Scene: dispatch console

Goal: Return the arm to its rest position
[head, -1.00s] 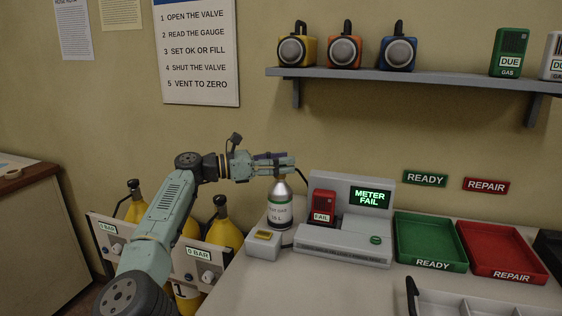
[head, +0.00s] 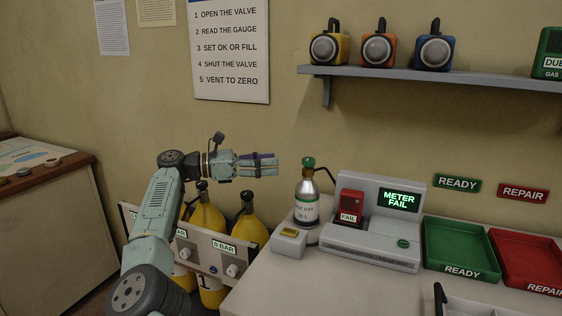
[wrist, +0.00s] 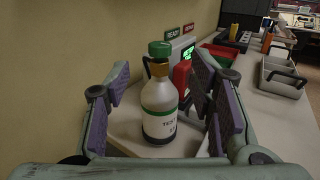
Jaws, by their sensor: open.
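My gripper (head: 266,162) is open and empty at the end of my raised arm, left of the desk's equipment. In the head view it hangs in the air above the yellow cylinders, apart from everything. The test gas bottle (head: 306,203), silver with a green cap, stands upright left of the meter station. In the wrist view the bottle (wrist: 160,110) shows beyond the spread fingers, not touched by them. The red meter (head: 349,205) labelled FAIL sits in the grey station (head: 372,240), whose screen (head: 399,199) reads METER FAIL.
Yellow cylinders (head: 206,222) stand behind a valve panel (head: 222,262) below my arm. A green READY tray (head: 461,269) and a red REPAIR tray (head: 545,287) lie right of the station. A shelf (head: 440,77) with several devices is above. A wooden cabinet (head: 60,240) stands left.

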